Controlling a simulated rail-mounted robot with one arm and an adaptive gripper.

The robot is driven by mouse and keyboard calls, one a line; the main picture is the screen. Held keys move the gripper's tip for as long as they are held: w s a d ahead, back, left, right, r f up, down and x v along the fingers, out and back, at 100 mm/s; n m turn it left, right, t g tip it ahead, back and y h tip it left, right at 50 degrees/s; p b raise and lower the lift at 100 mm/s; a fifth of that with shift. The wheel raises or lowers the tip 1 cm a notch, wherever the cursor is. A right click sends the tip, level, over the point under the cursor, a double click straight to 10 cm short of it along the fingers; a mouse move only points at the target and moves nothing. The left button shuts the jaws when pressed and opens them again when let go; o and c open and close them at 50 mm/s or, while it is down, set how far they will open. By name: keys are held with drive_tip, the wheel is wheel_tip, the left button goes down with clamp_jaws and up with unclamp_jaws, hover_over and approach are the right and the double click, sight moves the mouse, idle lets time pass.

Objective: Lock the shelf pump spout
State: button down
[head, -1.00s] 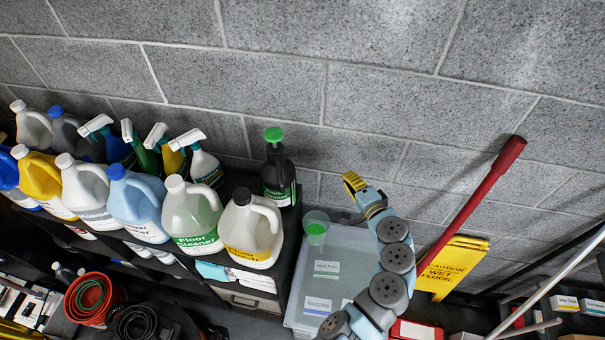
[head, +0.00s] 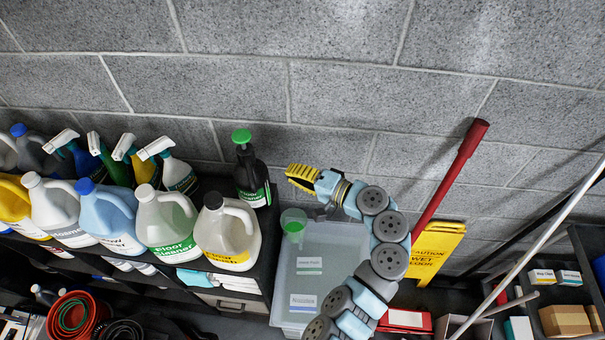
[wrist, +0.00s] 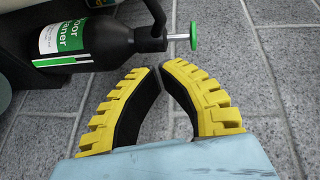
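The black pump bottle (head: 252,182) with a green label stands upright at the right end of the shelf top. Its green round pump top (head: 241,136) sits above the black neck. In the wrist view the bottle (wrist: 75,40) appears sideways at upper left. A light stem shows between its black collar and the green top (wrist: 193,35), and a black curved part (wrist: 155,14) rises beside the neck. My gripper (head: 289,170) is right of the bottle, pointing left, apart from it. In the wrist view my gripper's yellow fingertips (wrist: 160,69) meet or nearly meet, with nothing visible between them.
White, blue and yellow jugs (head: 227,240) and several spray bottles (head: 178,172) crowd the shelf left of the bottle. The grey block wall (head: 330,100) is behind.

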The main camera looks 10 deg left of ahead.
sight(249, 168)
drive_tip(key=a+f+p, duration=0.1)
drive_tip(key=a+p, duration=0.2)
drive_tip(key=a, duration=0.5)
drive_tip(key=shift+f, duration=0.2)
drive_tip(key=shift+d, duration=0.2)
